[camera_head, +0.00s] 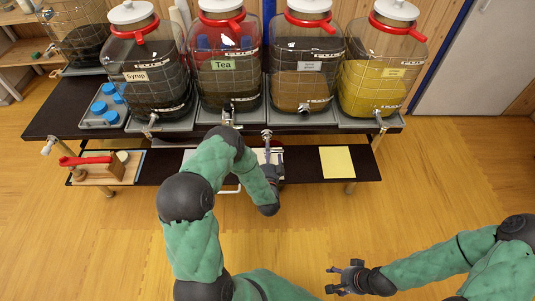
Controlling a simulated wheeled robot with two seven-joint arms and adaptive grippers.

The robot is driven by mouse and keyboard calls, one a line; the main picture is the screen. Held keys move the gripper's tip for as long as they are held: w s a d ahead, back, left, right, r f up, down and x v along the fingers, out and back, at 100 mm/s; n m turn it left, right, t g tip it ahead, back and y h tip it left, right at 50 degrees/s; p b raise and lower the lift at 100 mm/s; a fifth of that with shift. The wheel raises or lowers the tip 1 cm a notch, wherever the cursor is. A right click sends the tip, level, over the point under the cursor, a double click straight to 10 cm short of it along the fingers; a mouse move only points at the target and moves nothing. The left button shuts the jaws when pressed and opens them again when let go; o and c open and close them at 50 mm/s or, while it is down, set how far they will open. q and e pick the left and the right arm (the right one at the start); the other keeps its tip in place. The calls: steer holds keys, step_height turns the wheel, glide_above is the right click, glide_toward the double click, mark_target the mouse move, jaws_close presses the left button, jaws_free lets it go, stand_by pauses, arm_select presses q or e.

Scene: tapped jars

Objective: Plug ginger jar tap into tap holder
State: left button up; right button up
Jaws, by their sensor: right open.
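Several glass jars with red collars and white lids stand in a row; the labels of the amber jar (300,88) and the yellow jar (372,90) are too small to read, so I cannot tell which is ginger. A metal tap (305,107) sits at the amber jar's foot. A small metal tap-like piece (267,134) shows at the tips of my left gripper (270,153), in front of the jars; whether the fingers grip it is unclear. I cannot make out the tap holder for certain. My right gripper (347,276) is open and empty above the floor, well away from the jars.
The Syrup jar (148,82) and Tea jar (229,84) stand further left. Blue-capped items (108,107) sit in a tray. The low shelf bears a red-handled wooden block (97,170) and a yellow sheet (337,161). Floor on the right is clear.

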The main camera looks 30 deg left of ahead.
stand_by(0.4)
arm_select(q)
steer(key=shift+s+a, duration=0.2)
steer(key=shift+a, duration=0.15)
steer(key=shift+s+a, duration=0.15)
steer(key=shift+a, duration=0.15)
steer(key=shift+s+a, duration=0.2)
steer(key=shift+a, duration=0.05)
steer(key=shift+s+a, duration=0.35)
steer(key=shift+a, duration=0.2)
steer(key=shift+w+d+f, duration=0.1)
steer(key=shift+w+d, duration=0.3)
steer(key=shift+d, duration=0.2)
steer(key=shift+w+d, duration=0.35)
steer(key=shift+d, duration=0.25)
steer(key=shift+w+d+b, duration=0.15)
steer(key=shift+d+b, duration=0.1)
steer(key=shift+b, duration=0.05)
steer(key=shift+w+d, duration=0.2)
steer(key=shift+d, duration=0.1)
stand_by(0.5)
steer(key=shift+w+d, duration=0.15)
steer(key=shift+d, duration=0.1)
